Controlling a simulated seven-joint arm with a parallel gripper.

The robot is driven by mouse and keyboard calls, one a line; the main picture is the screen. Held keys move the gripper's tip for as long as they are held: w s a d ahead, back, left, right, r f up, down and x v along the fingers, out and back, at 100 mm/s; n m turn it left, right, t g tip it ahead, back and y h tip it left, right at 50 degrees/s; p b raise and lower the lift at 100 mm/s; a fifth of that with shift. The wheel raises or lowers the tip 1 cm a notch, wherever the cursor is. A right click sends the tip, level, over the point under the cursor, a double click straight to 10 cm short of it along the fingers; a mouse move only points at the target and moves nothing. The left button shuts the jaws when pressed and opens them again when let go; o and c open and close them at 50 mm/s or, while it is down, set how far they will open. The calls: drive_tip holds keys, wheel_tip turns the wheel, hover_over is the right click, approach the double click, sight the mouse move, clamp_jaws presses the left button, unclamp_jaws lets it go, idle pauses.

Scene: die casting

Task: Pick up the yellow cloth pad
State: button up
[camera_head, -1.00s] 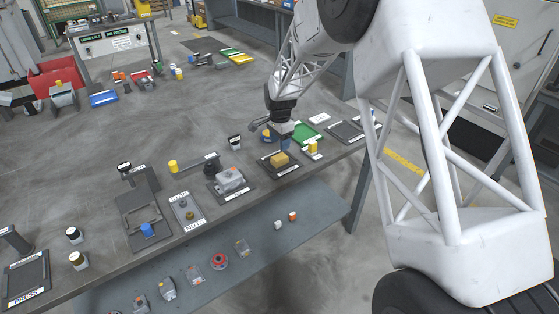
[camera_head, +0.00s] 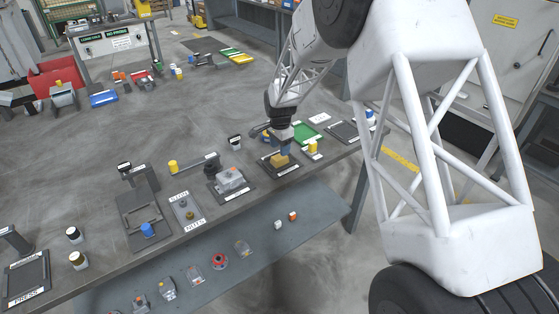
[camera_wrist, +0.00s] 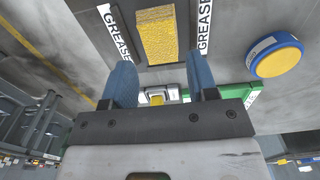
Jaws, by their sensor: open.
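The yellow cloth pad (camera_head: 279,160) lies on a dark tray (camera_head: 290,170) with a white label strip, near the right part of the workbench. In the wrist view the pad (camera_wrist: 157,35) is a rough yellow block between two labels reading GREASE. My gripper (camera_head: 285,147) is just above and beside the pad in the head view. In the wrist view its two blue fingers (camera_wrist: 163,84) are spread apart and empty, with the pad ahead of the gap between them. Whether a finger touches the pad cannot be told.
A grey metal part (camera_head: 229,178) sits to the left.

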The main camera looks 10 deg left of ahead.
sight(279, 157)
drive_tip(key=shift+a+f, duration=0.1)
drive_tip(key=shift+f, duration=2.5)
drive_tip(key=c, duration=0.6)
drive_tip(key=shift+r, duration=0.15)
drive_tip(key=shift+r, duration=0.55)
drive_tip(key=shift+s+r, duration=0.2)
drive_tip(key=shift+r, duration=0.4)
drive_tip(key=shift+s+r, duration=0.2)
drive_tip(key=shift+r, duration=0.35)
drive_tip(key=s+d, duration=0.2)
drive_tip(key=s, duration=0.2)
drive_tip(key=s+d+r, duration=0.1)
drive_tip(key=s+d, duration=0.1)
drive_tip(key=s, duration=0.3)
drive_tip(key=s+d, duration=0.2)
drive_tip(key=s, duration=0.3)
drive_tip(key=shift+s+r, duration=0.1)
drive_tip(key=shift+r, duration=0.05)
